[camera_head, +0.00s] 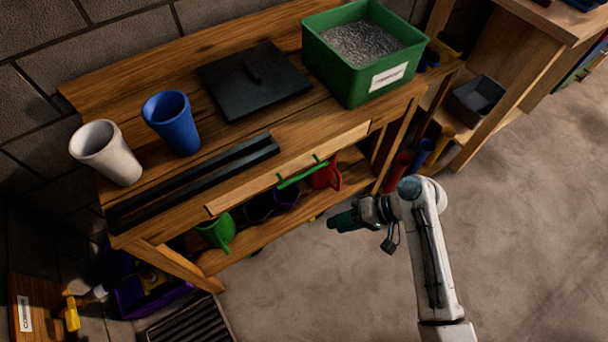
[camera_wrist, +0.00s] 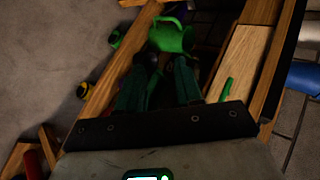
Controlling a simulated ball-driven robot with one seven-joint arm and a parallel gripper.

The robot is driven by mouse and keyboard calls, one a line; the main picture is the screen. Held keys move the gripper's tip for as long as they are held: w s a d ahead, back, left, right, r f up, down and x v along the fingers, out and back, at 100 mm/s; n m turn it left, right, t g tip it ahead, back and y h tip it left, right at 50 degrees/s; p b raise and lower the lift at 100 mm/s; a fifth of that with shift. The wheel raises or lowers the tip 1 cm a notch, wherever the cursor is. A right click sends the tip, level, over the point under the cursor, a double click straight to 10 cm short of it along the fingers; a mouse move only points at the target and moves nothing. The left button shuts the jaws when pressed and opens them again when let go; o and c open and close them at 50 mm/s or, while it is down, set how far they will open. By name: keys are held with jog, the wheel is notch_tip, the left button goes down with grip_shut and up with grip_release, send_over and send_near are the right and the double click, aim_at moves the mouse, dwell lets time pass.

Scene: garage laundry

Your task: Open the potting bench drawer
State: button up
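The potting bench (camera_head: 150,72) is wooden and stands against the block wall. Its drawer has a pale wood front (camera_head: 235,196) that looks flush with the bench's front edge. A green bar handle (camera_head: 303,172) is fixed on that front. In the wrist view the drawer front (camera_wrist: 246,58) is at the right, with the green handle (camera_wrist: 226,90) at its lower left. My gripper (camera_head: 338,220) is in front of the bench, apart from the handle, to its lower right in the head view. In the wrist view my dark green fingers (camera_wrist: 160,68) are apart with nothing held between them.
A green bin of gravel (camera_head: 342,88), a dark lid (camera_head: 254,82), a blue cup (camera_head: 171,123) and a white cup (camera_head: 105,152) stand on the bench top. A green watering can (camera_head: 218,232) and a red one (camera_head: 327,175) sit on the lower shelf. The floor at right is clear.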

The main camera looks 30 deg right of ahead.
aim_at(305, 173)
jog(key=w+d+r+m+t+y, duration=0.3)
jog(key=w+d+r+m+t, duration=0.2)
jog(key=w+d+t, duration=0.15)
jog(key=x, duration=1.1)
jog(key=shift+w+a+f, duration=0.1)
jog(key=shift+w+a, duration=0.05)
jog(key=shift+w, duration=0.25)
grip_shut()
